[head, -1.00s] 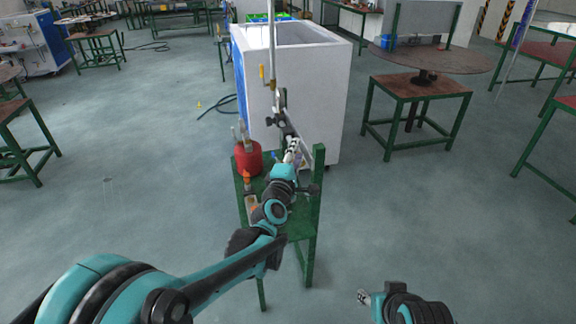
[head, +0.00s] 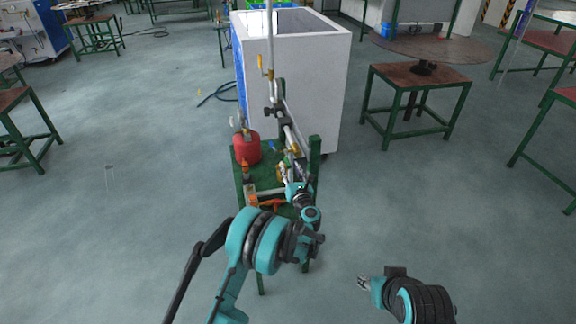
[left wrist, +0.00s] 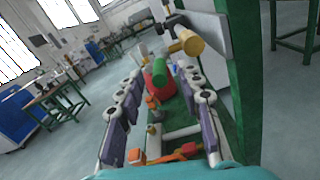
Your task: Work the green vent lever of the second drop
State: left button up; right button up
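A green rounded handle (left wrist: 160,72), which looks like the green vent lever, shows in the left wrist view between the finger ends of my left gripper (left wrist: 163,80). The two fingers stand apart on either side of it; I cannot tell any contact. A brass-coloured cylinder (left wrist: 189,43) on the grey pipework is just above and right. In the head view my left gripper (head: 283,171) is low beside the pipe drop, over the green stand (head: 316,165), and hides part of the fittings. My right gripper (head: 364,283) is at the lower right, away from the stand; its fingers are too small to judge.
A red vessel (head: 247,147) stands on the left of the stand. An orange-red handle (head: 268,203) is near its front. A vertical pipe with a yellow lever (head: 262,66) rises behind, before a large white cabinet (head: 315,90).

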aim_at(287, 160)
pick_arm(q)
jog(key=shift+x, duration=1.4)
grip_shut()
